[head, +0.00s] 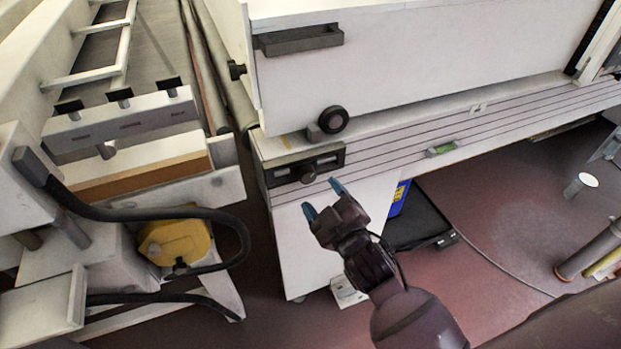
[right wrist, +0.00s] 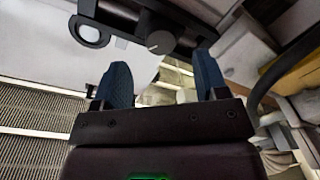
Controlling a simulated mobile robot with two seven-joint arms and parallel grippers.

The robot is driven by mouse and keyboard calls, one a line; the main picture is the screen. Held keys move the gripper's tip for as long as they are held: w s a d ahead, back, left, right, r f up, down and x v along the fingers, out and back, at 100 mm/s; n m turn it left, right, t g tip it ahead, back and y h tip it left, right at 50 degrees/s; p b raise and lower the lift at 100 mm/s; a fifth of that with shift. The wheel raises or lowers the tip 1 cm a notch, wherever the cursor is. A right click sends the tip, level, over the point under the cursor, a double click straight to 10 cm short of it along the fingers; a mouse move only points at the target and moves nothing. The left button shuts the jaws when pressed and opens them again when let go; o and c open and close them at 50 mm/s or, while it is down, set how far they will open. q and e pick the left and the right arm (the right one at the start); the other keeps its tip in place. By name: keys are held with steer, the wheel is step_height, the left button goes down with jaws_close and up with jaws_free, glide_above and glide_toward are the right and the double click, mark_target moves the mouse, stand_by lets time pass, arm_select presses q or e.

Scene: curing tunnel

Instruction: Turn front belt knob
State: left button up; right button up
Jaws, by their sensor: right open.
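The front belt knob (head: 308,174) is a small dark round knob on a black panel (head: 331,158) at the left end of the white striped rail. In the right wrist view the knob (right wrist: 160,42) is a grey disc on a dark bar, just beyond the fingertips and between them in the picture. In the right wrist view the gripper (right wrist: 162,66) shows no contact with the knob. My left gripper is not in view.
A black wheel-like knob (head: 333,119) sits above the panel, and a dark handle (head: 300,40) higher up. A green item (head: 442,149) is on the rail. A yellow box (head: 176,241) and black hose are at left. A black case (head: 420,217) lies on the floor.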

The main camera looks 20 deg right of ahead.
mark_target(310, 179)
steer(key=shift+w+a+b, duration=0.15)
steer(key=shift+w, duration=1.3)
steer(key=shift+w+a+b, duration=0.1)
steer(key=shift+w+b, duration=0.05)
steer(key=shift+w, duration=1.25)
steer(key=c, duration=0.9)
steer(key=shift+c, duration=0.2)
